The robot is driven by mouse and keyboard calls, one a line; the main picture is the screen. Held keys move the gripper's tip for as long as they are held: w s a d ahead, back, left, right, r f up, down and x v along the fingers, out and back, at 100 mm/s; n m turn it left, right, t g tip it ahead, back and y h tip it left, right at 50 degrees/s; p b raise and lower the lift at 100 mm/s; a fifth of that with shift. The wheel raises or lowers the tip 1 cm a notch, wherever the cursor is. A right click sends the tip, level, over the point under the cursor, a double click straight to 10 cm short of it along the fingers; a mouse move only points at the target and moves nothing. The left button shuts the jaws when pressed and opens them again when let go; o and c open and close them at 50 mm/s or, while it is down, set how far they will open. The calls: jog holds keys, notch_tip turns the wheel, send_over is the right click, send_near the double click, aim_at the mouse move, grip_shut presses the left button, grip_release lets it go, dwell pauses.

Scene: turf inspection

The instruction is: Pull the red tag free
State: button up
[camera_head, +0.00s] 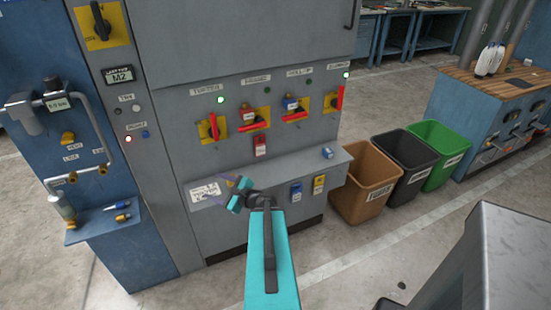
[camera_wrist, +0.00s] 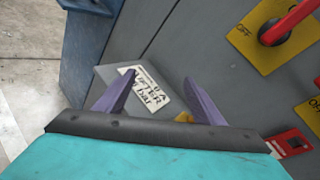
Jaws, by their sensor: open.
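The red tag (camera_head: 260,146), with a white patch, hangs on the grey cabinet front below the second red-handled switch (camera_head: 253,124). In the wrist view a red piece with a white label (camera_wrist: 287,143), likely the same tag, shows at the lower right, partly cut by my gripper's body. My gripper (camera_head: 236,181) is open and empty, in front of the cabinet's shelf, below and left of the tag and apart from it. In the wrist view its two purple fingers (camera_wrist: 159,78) are spread, with a printed white card (camera_wrist: 148,90) behind them.
A grey shelf (camera_head: 250,177) juts out below the switches. A blue padlock (camera_head: 327,153) lies on it; a blue tag (camera_head: 296,191) and a yellow tag (camera_head: 319,184) hang on its front. Brown (camera_head: 365,185), black (camera_head: 412,165) and green (camera_head: 440,148) bins stand right.

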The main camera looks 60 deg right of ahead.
jog(key=s+d+r+m+h, duration=0.4)
jog(key=s+d+m, duration=0.1)
jog(key=s+d, duration=0.3)
jog(key=s+d+r+m+h, duration=0.3)
jog(key=s+d+m+h, duration=0.2)
jog(key=s+d, duration=0.3)
jog(key=shift+d+r+m+g, duration=0.3)
jog(key=shift+d+r+m, duration=0.1)
jog(key=shift+d+m, duration=0.5)
jog(key=shift+w+d+f+b, duration=0.2)
jog(key=shift+w+b, duration=0.1)
jog(key=shift+b, duration=0.2)
jog(key=shift+w+d+b, duration=0.2)
jog(key=shift+w+b, duration=0.1)
jog(key=shift+b, duration=0.55)
jog(key=w+d+b, duration=0.1)
jog(key=b, duration=0.3)
jog(key=shift+w, duration=0.1)
